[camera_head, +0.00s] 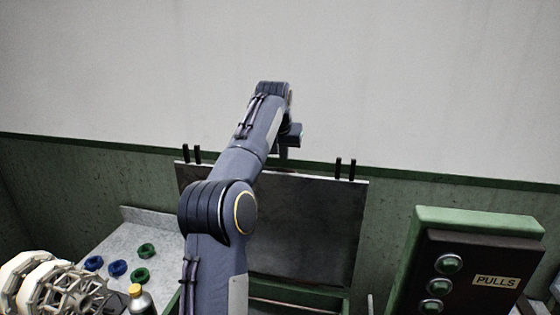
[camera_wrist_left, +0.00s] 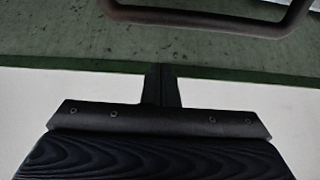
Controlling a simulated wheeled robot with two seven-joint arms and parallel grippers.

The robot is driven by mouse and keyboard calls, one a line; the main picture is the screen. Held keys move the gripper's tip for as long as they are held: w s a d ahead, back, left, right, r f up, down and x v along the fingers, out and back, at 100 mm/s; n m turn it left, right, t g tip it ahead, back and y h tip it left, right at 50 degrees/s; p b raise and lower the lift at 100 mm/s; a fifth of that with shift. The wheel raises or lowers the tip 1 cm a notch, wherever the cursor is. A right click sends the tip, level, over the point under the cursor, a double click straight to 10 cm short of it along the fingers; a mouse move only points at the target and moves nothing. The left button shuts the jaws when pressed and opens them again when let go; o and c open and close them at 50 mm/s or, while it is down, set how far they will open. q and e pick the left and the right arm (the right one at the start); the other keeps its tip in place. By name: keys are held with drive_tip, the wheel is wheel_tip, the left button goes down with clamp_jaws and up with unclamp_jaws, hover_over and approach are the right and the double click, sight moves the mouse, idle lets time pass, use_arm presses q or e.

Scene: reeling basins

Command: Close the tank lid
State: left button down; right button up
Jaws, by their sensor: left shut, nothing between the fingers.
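The tank lid (camera_head: 305,230) is a dark grey flat panel. It stands open, nearly upright, at the back of the tank (camera_head: 290,308), whose green rim shows at the bottom of the head view. My left arm crosses in front of the lid and hides its left middle part. My left gripper (camera_head: 284,152) is at the lid's top edge, near its middle; I cannot tell if it touches. In the left wrist view my left gripper (camera_wrist_left: 161,85) is shut and empty, apart from a dark curved bar (camera_wrist_left: 210,17) at the top. My right gripper is out of view.
A green and black control box (camera_head: 465,262) marked PULLS stands at the right. At the left, a pale worktop (camera_head: 150,228) holds blue and green rings (camera_head: 117,268), a bottle (camera_head: 140,299) and white reels (camera_head: 60,288). The wall (camera_head: 420,90) is close behind the lid.

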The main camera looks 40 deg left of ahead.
use_arm(q)
drive_tip(key=shift+s+d+f, duration=0.15)
drive_tip(key=shift+s+d, duration=0.15)
drive_tip(key=shift+s, duration=0.25)
drive_tip(key=shift+s+d+f, duration=0.15)
drive_tip(key=shift+s+d, duration=0.15)
drive_tip(key=shift+s, duration=0.3)
drive_tip(key=shift+s+d+f, duration=0.15)
drive_tip(key=shift+s+d, duration=0.15)
drive_tip(key=shift+s, duration=0.25)
